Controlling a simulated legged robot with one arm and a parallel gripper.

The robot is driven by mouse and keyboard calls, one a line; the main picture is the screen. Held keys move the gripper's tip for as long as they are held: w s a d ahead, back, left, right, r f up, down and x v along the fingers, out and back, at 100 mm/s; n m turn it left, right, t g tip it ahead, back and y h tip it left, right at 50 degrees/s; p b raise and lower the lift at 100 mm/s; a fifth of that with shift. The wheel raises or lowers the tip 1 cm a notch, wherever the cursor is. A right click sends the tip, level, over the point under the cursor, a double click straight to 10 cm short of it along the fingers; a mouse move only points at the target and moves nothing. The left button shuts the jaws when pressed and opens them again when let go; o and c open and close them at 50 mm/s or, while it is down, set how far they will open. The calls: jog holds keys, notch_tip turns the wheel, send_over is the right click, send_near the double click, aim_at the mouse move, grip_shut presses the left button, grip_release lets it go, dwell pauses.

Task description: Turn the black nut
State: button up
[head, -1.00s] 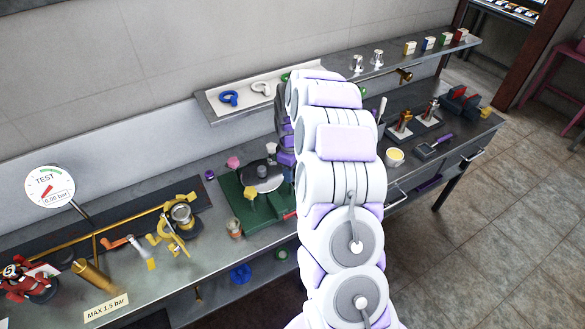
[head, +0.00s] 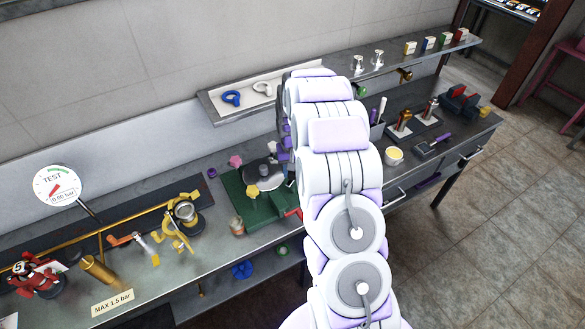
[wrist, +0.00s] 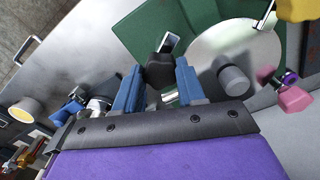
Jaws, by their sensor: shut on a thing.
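The black nut (wrist: 159,66) sits at the tips of my gripper (wrist: 158,86) in the wrist view, with a blue finger on each side of it. My gripper is shut on it. A pale metal piece (wrist: 169,43) shows just beyond the nut. The nut is beside the green base (wrist: 130,30) that carries a round steel disc (wrist: 205,48). In the head view my arm hides the nut and the fingertips. The green base (head: 245,205) shows there to the left of my arm.
A grey cylinder (wrist: 233,80) stands on the disc, close to the right finger. A yellow knob (wrist: 298,9) and a pink knob (wrist: 294,99) are further right. A gauge (head: 58,186) and brass pipework (head: 95,232) lie left on the bench. A shelf (head: 215,112) runs behind.

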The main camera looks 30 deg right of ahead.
jog(key=m+p, duration=0.1)
jog(key=m, duration=1)
jog(key=shift+p, duration=0.3)
jog(key=shift+m, duration=1.8)
jog(key=o, duration=1)
jog(key=shift+w+f, duration=0.1)
jog(key=shift+w, duration=0.05)
jog(key=shift+o, duration=0.3)
